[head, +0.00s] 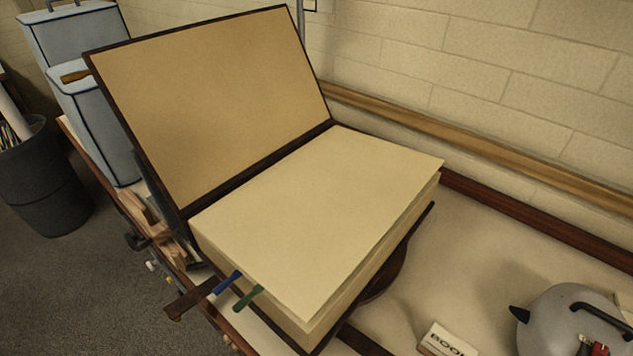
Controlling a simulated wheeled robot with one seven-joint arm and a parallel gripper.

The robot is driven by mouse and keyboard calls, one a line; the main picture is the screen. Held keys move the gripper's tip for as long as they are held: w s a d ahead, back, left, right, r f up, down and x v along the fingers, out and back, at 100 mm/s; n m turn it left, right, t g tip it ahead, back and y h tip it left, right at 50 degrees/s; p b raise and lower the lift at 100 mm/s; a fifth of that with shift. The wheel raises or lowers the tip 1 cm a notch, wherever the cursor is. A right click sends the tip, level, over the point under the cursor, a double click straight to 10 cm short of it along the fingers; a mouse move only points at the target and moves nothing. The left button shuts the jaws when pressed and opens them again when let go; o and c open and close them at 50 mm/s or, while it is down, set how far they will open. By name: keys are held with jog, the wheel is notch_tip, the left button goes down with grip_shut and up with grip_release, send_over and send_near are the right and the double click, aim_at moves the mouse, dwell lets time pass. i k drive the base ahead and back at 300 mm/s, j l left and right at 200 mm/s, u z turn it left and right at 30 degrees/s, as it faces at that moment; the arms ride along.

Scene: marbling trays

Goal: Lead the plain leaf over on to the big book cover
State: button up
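The big book lies open on a bench with its thick page block to the right. Its big book cover (215,100) leans back, raised at a slant on the left, with a plain tan inside and dark edges. The plain leaf (320,210) appears to be the blank cream top sheet. It lies flat on the page block (375,265), its right edge reaching slightly past the pages below. Nothing covers the leaf or the inside of the cover. My gripper is not in this view.
Blue and green tabs (248,298) stick out at the book's near left edge. A grey kettle-like pot (560,325) and a small lettered block (446,341) stand at the lower right. Grey-blue boxes (90,110) stand behind the cover. A brick wall (480,90) closes the back.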

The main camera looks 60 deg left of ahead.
aim_at(299, 227)
jog(key=u, duration=1.5)
jog(key=i+j+z, duration=0.1)
jog(key=j, duration=0.5)
jog(key=i+j+z, duration=0.1)
jog(key=j, duration=0.45)
jog(key=i+j, duration=0.2)
jog(key=j, duration=0.45)
jog(key=i+j+z, duration=0.15)
jog(key=j, duration=0.45)
